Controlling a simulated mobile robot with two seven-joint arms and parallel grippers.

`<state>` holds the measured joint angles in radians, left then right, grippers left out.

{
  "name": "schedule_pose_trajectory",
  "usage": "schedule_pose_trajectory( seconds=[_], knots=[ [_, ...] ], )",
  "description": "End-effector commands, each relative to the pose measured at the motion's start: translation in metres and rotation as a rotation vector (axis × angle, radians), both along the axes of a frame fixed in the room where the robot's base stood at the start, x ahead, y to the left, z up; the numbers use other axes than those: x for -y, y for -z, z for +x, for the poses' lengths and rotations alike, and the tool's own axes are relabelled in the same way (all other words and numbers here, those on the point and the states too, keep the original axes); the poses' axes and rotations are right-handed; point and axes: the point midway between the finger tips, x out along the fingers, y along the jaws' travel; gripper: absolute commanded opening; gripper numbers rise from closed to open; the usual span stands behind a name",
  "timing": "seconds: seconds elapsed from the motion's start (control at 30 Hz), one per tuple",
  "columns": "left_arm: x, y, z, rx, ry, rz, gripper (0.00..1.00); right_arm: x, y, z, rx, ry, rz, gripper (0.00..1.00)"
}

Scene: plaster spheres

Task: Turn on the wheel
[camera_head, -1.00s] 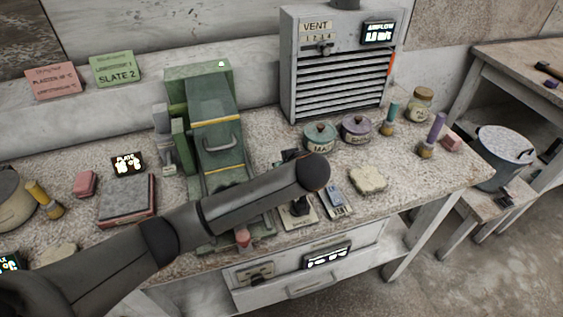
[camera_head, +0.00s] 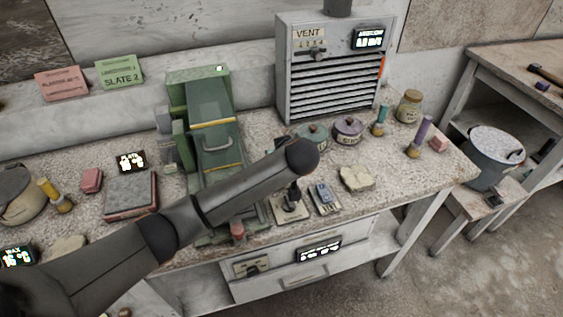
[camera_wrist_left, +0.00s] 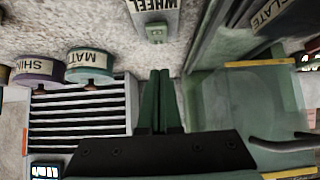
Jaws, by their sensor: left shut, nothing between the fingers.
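A green machine (camera_head: 208,118) with yellow stripes and a handled cover stands on the bench in the head view. Its cover (camera_wrist_left: 255,110) shows at the right of the left wrist view. A label reading WHEEL (camera_wrist_left: 153,5) is at the top of the wrist view, with a small grey-green switch box (camera_wrist_left: 156,31) beside it. My left gripper (camera_wrist_left: 159,75) is shut and empty, its fingertips pointing toward the switch box with a visible gap in the picture. In the head view my left arm hides the gripper. My right gripper is not in view.
A vent unit (camera_head: 332,68) stands at the back. Green pot (camera_head: 311,136) and purple pot (camera_head: 348,130) sit before it. A black lever (camera_head: 291,203) and a small blue-grey device (camera_head: 324,197) are near the front edge. A grey slab (camera_head: 131,194) lies left of the machine.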

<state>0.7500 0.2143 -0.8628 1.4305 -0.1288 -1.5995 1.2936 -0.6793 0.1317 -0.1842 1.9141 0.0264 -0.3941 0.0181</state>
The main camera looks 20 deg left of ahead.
Motion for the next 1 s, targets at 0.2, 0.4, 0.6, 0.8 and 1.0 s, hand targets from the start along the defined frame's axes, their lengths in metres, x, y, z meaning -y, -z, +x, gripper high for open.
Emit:
schedule_pose_trajectory(
  seconds=[0.2,0.4,0.6,0.8,1.0],
  knots=[
    [0.019,-0.044,-0.026,0.005,0.002,-0.004,0.00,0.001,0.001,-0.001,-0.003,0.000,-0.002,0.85],
    [0.029,-0.071,-0.042,0.006,0.001,-0.002,0.00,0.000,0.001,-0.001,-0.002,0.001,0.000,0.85],
    [0.033,-0.081,-0.048,0.003,-0.001,0.001,0.00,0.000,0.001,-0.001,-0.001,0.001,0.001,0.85],
    [0.033,-0.082,-0.049,0.003,-0.001,0.000,0.00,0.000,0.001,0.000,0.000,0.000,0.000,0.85],
    [0.033,-0.082,-0.048,0.004,-0.001,0.001,0.00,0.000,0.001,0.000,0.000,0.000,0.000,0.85]
  ],
)
